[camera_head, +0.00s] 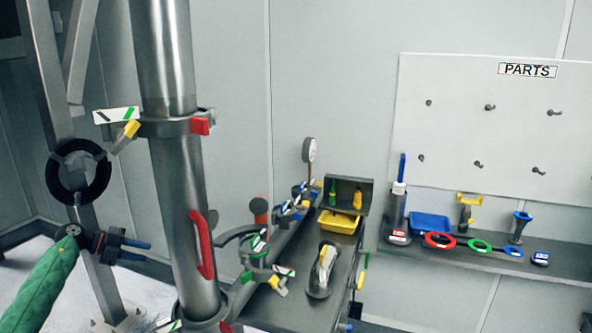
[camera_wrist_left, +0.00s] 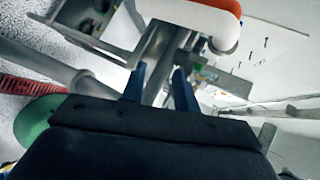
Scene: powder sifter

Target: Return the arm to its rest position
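My left gripper (camera_head: 136,251) comes in at the lower left of the head view on a green-sleeved arm. Its two blue-tipped fingers point right toward the steel sifter column (camera_head: 178,180), with a small gap between them. In the left wrist view the two blue fingers (camera_wrist_left: 159,88) stand apart with nothing gripped between them. A steel pipe shows beyond them. My right gripper is in neither view.
A steel frame post (camera_head: 62,130) with a black ring (camera_head: 78,171) stands close behind my left gripper. A red handle (camera_head: 203,244) is on the column. A bench (camera_head: 285,300) with a yellow tray (camera_head: 338,222) and a parts shelf (camera_head: 480,262) stand to the right.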

